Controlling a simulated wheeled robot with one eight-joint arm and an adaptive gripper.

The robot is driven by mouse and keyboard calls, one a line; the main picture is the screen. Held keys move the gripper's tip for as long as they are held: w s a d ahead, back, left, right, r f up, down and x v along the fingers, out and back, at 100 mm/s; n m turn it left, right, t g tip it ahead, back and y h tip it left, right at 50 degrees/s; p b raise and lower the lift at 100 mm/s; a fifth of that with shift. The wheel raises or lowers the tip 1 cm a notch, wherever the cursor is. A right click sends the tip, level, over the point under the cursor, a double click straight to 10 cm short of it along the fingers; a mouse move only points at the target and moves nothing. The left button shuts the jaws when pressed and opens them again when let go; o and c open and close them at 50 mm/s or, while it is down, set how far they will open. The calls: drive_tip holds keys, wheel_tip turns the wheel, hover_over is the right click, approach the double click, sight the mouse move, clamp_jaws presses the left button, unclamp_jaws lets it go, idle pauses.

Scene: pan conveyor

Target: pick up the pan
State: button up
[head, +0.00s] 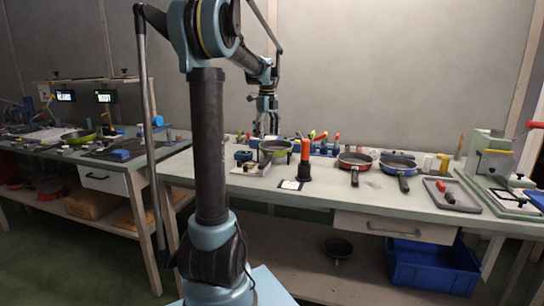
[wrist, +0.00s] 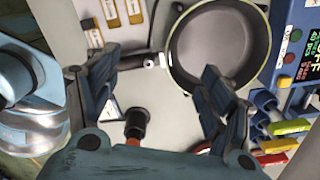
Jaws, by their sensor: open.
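A green-rimmed pan (head: 276,147) sits on the right-hand workbench, below my gripper (head: 266,128) in the head view. In the wrist view the pan's grey bowl (wrist: 215,45) is at the top right, and its handle (wrist: 150,60) points left. My gripper (wrist: 158,80) is open and empty, with its two fingers spread on either side of the handle's line in the picture. The fingers appear apart from the pan; the exact height above it is hard to tell. A red pan (head: 355,161) and a blue pan (head: 398,165) stand farther right.
A black post with an orange top (head: 304,160) stands close to the pan's right. Colourful-handled tools (wrist: 288,127) and a blue box with buttons (wrist: 296,40) are near the pan. A grey tray (head: 462,196) lies at the bench's right. The bench front is mostly clear.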

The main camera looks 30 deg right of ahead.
sight(266, 152)
drive_tip(key=shift+w+a+f, duration=0.1)
drive_tip(key=shift+f, duration=2.2)
drive_tip(key=shift+a+f, duration=0.1)
drive_tip(key=shift+f, duration=2.15)
drive_tip(key=c, duration=1.5)
drive_tip(key=shift+a, duration=0.1)
clamp_jaws()
drive_tip(key=shift+f, duration=0.1)
